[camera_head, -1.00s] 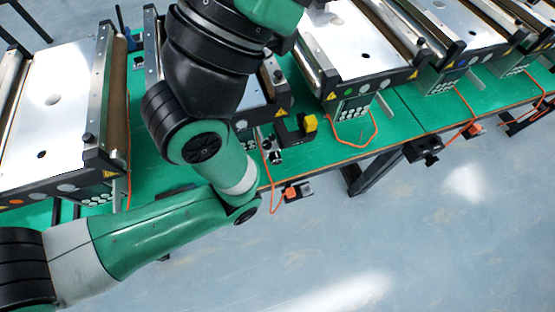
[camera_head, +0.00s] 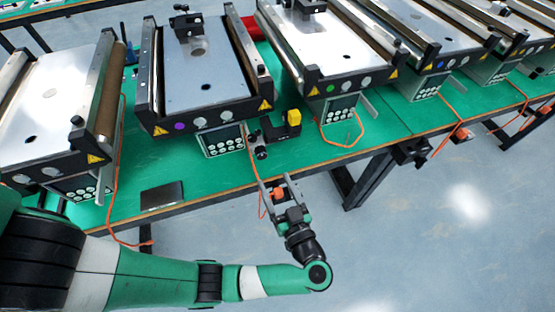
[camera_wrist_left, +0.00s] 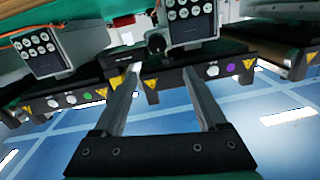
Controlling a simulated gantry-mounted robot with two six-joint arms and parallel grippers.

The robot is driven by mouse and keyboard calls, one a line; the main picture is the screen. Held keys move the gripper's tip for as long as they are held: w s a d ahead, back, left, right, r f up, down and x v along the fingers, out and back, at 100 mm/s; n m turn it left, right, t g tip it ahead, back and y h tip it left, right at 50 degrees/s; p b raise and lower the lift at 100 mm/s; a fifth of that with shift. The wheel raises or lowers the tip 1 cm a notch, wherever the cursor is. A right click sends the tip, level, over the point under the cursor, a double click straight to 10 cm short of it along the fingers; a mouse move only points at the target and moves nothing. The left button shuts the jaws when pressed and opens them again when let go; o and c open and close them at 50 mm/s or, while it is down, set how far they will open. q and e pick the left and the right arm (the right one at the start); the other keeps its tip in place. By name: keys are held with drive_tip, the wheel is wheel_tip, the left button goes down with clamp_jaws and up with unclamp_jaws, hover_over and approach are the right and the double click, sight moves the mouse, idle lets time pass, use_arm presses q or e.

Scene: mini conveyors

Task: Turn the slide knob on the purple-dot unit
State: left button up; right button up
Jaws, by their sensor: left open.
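The purple-dot unit (camera_head: 205,85) is a mini conveyor with a grey top and dark side rails. Its purple dot (camera_head: 180,126) is at the left of the front panel and also shows in the left wrist view (camera_wrist_left: 230,67). A control box with pale round buttons (camera_head: 222,140) hangs below the panel. A dark knob (camera_head: 261,70) stands at the front of the right rail; I cannot tell if it is the slide knob. My left gripper (camera_head: 275,184) is open and empty, in front of the table edge, right of the control box. My right gripper is not in view.
A yellow-and-black block (camera_head: 293,117) and a small dark fitting (camera_head: 259,146) are right of the control box. The green-dot unit (camera_head: 335,45) stands to the right. An orange cable (camera_head: 252,160) hangs near my gripper. A dark flat plate (camera_head: 162,196) lies at the table's front.

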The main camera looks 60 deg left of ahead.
sight(262, 157)
use_arm(q)
drive_tip(key=shift+m+t, duration=0.6)
drive_tip(key=shift+t, duration=0.1)
drive_tip(key=a, duration=0.3)
drive_tip(key=a+f+b, duration=0.1)
drive_tip(key=a, duration=0.2)
drive_tip(key=a+f+b, duration=0.1)
drive_tip(key=a, duration=0.2)
drive_tip(key=shift+w+f, duration=0.25)
drive_tip(key=shift+w, duration=0.05)
drive_tip(key=shift+w+a+r, duration=0.1)
drive_tip(key=shift+a+r, duration=0.05)
drive_tip(key=shift+a, duration=0.5)
clamp_jaws()
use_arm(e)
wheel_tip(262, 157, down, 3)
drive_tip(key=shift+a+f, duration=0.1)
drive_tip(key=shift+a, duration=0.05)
